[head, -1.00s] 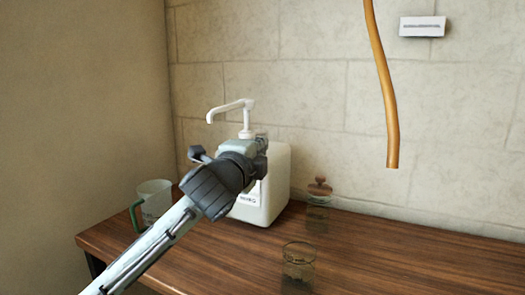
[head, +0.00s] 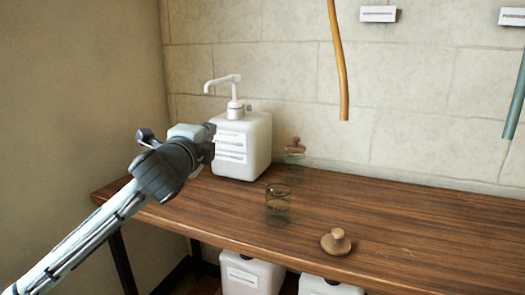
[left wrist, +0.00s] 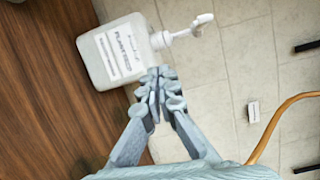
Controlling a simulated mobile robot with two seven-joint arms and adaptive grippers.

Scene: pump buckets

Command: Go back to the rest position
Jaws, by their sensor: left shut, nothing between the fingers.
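My left gripper (head: 207,142) is in front of the left side of the white pump bucket (head: 243,146) in the head view. In the left wrist view its fingers (left wrist: 160,88) are together with nothing between them. The labelled bucket (left wrist: 118,52) shows beyond them, its white spout (left wrist: 190,30) pointing right. Whether the fingers touch the bucket cannot be told, but a gap appears in the wrist view. My right gripper is not in view.
The wooden table (head: 410,215) holds a glass jar (head: 278,205), a lidded jar (head: 295,155) at the back, and a loose wooden lid (head: 336,242). White containers (head: 250,275) stand below. An orange hose (head: 339,70) and a teal hose (head: 516,95) hang at the wall.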

